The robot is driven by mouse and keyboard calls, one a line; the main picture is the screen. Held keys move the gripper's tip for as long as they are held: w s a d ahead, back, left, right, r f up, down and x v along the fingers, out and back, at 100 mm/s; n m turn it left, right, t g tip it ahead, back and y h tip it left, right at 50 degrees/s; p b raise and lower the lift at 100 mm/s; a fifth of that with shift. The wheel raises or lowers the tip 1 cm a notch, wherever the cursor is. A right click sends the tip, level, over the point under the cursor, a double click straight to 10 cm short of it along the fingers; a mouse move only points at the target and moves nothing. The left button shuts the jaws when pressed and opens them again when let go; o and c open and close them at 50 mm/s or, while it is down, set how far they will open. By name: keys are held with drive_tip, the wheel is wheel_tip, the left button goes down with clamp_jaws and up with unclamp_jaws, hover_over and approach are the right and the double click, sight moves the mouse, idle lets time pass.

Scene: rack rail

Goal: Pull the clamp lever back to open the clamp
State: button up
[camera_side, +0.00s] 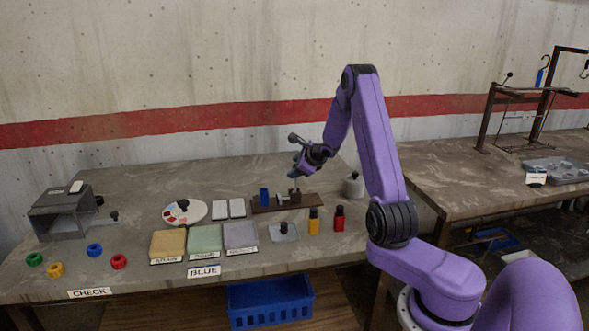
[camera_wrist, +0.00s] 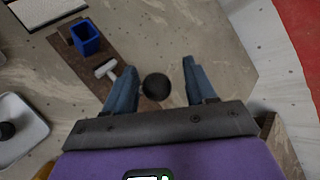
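The clamp (camera_side: 294,197) stands on a brown board (camera_side: 263,208) near the back of the table. In the wrist view its pale T-shaped plunger (camera_wrist: 106,68) points toward a blue block-like holder (camera_wrist: 86,38) on the same board. The lever's round black knob (camera_wrist: 156,87) shows between my two fingers; its shaft is hidden below it. My gripper (camera_wrist: 159,68) is open, with a gap on each side of the knob. In the side view my gripper (camera_side: 296,173) is above the clamp, pointing down. I cannot tell the knob's exact height relative to the fingertips.
A grey plate with a black knob (camera_side: 284,233) lies nearby. Coloured trays (camera_side: 204,240) lie front left.

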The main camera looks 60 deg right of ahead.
drive_tip(key=shift+a+f, duration=0.1)
drive_tip(key=shift+a, duration=0.15)
drive_tip(key=shift+s+a, duration=0.1)
drive_tip(key=shift+s, duration=0.05)
drive_tip(key=v, duration=1.7)
drive_tip(key=shift+r, duration=0.2)
